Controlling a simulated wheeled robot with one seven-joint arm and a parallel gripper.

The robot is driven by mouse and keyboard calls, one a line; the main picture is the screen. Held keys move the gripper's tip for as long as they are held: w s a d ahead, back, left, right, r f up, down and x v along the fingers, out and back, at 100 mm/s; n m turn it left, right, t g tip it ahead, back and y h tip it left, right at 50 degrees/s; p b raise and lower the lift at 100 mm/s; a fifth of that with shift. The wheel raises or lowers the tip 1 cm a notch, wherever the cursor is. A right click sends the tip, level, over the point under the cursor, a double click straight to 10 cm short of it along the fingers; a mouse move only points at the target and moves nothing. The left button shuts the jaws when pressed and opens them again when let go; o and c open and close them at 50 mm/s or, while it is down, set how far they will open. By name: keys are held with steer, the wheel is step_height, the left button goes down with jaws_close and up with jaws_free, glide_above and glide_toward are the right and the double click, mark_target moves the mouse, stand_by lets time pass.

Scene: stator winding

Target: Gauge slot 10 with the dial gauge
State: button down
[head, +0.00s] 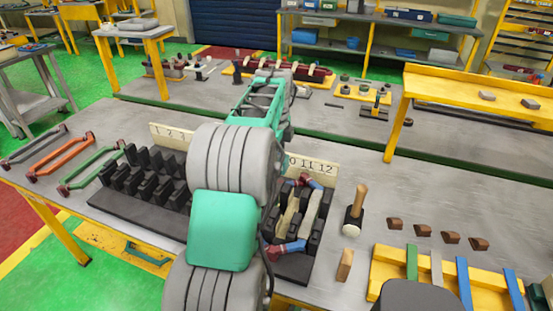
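The black slotted stator (148,215) lies across the front table, with a cream number strip (318,168) along its back. The strip's visible right end reads "0 11 12", the first digit partly covered; its left end shows low numbers. Slot 10 seems to lie at the right edge of my arm, partly hidden by it. Pale coils (309,215) with red and blue end pieces lie in the right-hand slots. My grey and teal arm covers the stator's middle and reaches away from me. My gripper cannot be made out. I cannot identify the dial gauge.
Grey, orange and green frames (60,155) lie at left. A mallet (354,212), a wooden block (345,265) and several brown blocks (423,230) lie right of the stator. A yellow rack (388,272) holds coloured strips. A yellow shelf (480,97) stands behind; small parts lie on the back table (225,85).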

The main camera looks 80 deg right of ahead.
mark_target(276, 177)
steer(key=shift+f+b, duration=1.15)
steer(key=shift+f, duration=0.45)
steer(key=shift+f+b, duration=0.75)
steer(key=shift+f, duration=1.2)
steer(key=c, duration=0.8)
jaws_free()
steer(key=shift+f, duration=0.1)
step_height(276, 177, up, 8)
steer(key=shift+f+b, duration=0.1)
steer(key=shift+b, duration=0.2)
